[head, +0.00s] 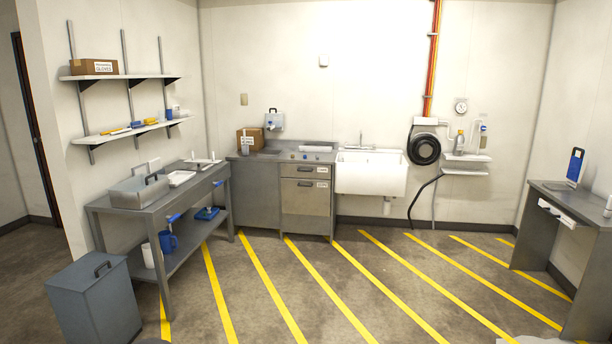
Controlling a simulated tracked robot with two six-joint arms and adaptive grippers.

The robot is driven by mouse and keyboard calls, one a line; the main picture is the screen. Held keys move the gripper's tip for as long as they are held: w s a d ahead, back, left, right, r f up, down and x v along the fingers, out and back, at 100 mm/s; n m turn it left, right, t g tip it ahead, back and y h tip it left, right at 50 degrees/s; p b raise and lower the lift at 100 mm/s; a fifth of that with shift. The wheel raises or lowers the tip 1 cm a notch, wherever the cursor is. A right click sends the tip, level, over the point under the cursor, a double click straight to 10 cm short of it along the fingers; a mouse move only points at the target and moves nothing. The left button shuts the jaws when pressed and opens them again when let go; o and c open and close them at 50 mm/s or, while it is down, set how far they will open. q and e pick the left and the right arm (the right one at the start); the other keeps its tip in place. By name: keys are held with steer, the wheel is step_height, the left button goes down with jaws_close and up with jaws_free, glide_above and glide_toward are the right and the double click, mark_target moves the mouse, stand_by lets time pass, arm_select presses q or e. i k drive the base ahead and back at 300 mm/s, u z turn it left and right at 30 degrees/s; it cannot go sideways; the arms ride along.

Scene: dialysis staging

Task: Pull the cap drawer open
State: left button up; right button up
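A grey steel cabinet stands against the back wall, left of the white sink. It has an upper drawer (290,172) and a taller lower drawer front (305,205). Both look shut, flush with the cabinet. Each has a dark bar handle near its top and a small white label at its right. The labels are too small to read, so I cannot tell which one is the cap drawer. Neither of my grippers is in view.
A steel table (185,203) with a lower shelf stands at the left, a grey lidded bin (95,305) before it. The white sink (371,176) adjoins the cabinet at right. A desk (570,205) stands far right. The yellow-striped floor (350,290) before the cabinet is clear.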

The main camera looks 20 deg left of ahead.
mark_target(308, 166)
steer(key=z, duration=0.05)
steer(key=i, duration=3.35)
steer(key=u, duration=0.4)
steer(key=i, duration=1.4)
steer(key=u, duration=1)
steer(key=i, duration=1.8)
steer(key=u, duration=0.55)
